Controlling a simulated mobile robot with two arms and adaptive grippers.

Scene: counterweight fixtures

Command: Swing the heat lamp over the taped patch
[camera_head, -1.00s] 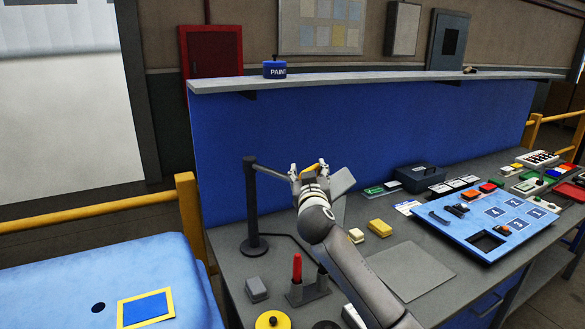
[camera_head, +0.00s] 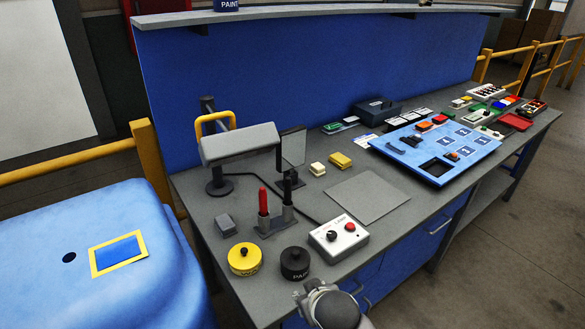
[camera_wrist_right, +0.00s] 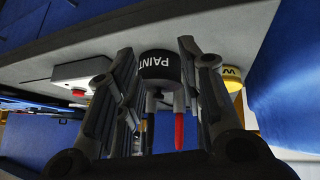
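The heat lamp has a grey box-shaped head (camera_head: 240,144) with a yellow handle (camera_head: 215,121). It hangs on a dark post whose round base (camera_head: 219,187) stands on the workbench at the left. The lamp head is over the bench, not over the patch. The taped patch (camera_head: 118,252) is a blue rectangle with a yellow border on the blue panel at lower left. My right gripper (camera_head: 312,291) is at the bottom, in front of the bench and away from the lamp. In the right wrist view its fingers (camera_wrist_right: 156,52) are apart and empty. My left gripper is not in view.
A yellow rail (camera_head: 150,165) stands between panel and bench.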

